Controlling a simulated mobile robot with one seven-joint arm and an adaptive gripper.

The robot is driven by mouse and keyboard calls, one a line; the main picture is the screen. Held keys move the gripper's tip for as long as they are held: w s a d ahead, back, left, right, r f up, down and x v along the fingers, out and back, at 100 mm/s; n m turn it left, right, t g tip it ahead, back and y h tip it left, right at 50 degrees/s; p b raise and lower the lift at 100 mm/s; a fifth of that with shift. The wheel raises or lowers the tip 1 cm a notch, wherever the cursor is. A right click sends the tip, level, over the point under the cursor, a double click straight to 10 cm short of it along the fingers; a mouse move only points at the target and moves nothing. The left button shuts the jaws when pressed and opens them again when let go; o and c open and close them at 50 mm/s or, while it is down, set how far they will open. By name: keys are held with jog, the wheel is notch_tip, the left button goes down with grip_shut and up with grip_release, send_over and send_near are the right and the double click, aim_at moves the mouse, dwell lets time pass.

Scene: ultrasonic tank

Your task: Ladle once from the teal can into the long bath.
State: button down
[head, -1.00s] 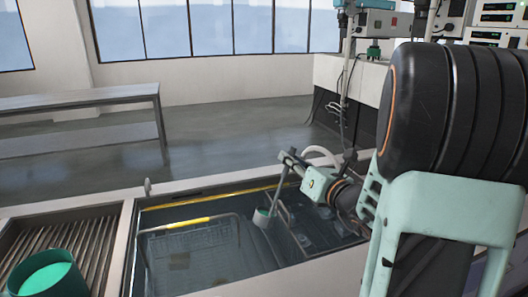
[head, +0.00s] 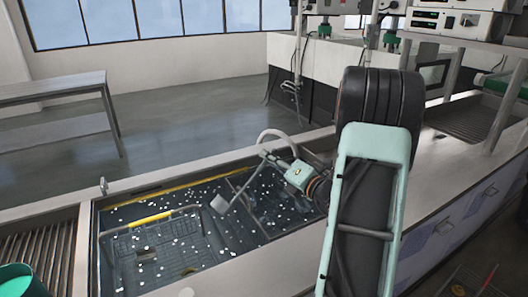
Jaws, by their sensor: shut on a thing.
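The long bath (head: 97,245) is the sunken tank in the middle of the head view. It holds dark liquid, a wire basket (head: 150,245), and many small white specks scattered over its surface. My gripper (head: 268,157) is over the bath's far right part, shut on the upper end of a ladle's handle. The ladle (head: 220,204) slants down to the left, its cup over the bath and seemingly tilted, with no teal showing inside. The teal can (head: 14,282) is at the bottom left, cut off by the picture edge.
A ribbed drainer (head: 45,245) lies left of the bath. A pale curved pipe (head: 275,135) rises at the bath's far edge. Instruments (head: 455,22) stand on a shelf at the upper right. A grey bench (head: 60,85) stands beyond open floor.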

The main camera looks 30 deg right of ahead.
jog(key=d+f+m+p, duration=0.1)
jog(key=d+f+m, duration=0.2)
jog(key=f+m, duration=0.6)
jog(key=shift+w+d+f, duration=0.3)
jog(key=shift+f, duration=1.9)
jog(key=shift+r+p, duration=0.15)
jog(key=shift+p, duration=0.15)
